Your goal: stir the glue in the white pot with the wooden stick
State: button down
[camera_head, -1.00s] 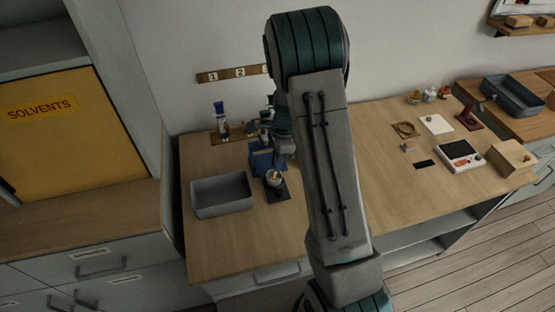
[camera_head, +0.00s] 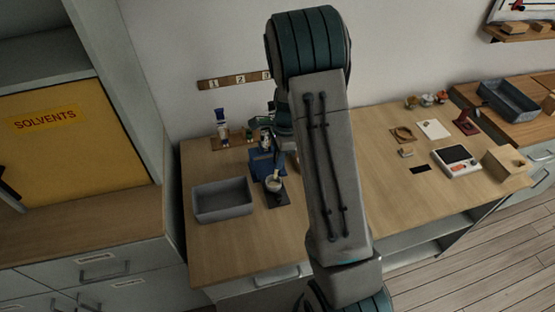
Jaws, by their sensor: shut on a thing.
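The small white pot (camera_head: 274,184) stands on a dark mat (camera_head: 280,199) on the wooden bench, in front of a blue block-like thing (camera_head: 262,164). A thin pale stick (camera_head: 276,173) leans with its lower end at the pot's mouth. My gripper (camera_head: 282,153) is above and just behind the pot, partly hidden by my own arm. It is shut on the stick, whose upper part is hard to make out. The glue inside the pot is too small to see.
A grey open bin (camera_head: 222,213) stands left of the pot. A blue-capped bottle (camera_head: 222,122) stands on a wooden base at the back. The right bench carries a white device (camera_head: 457,165) and a wooden box (camera_head: 508,165). The bench front is clear.

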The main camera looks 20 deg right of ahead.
jog(key=shift+d+r, duration=0.1)
jog(key=shift+r, duration=0.45)
jog(key=shift+s+a+p+v, duration=0.1)
jog(key=shift+a+p+v, duration=0.05)
jog(key=shift+p+v, duration=0.65)
jog(key=shift+s+a+p+v, duration=0.1)
jog(key=shift+a+p+v, duration=0.05)
jog(key=shift+p+v, duration=0.6)
jog(key=shift+s+a+p+v, duration=0.15)
jog(key=shift+p+v, duration=0.4)
jog(key=shift+v, duration=0.4)
jog(key=shift+w, duration=0.15)
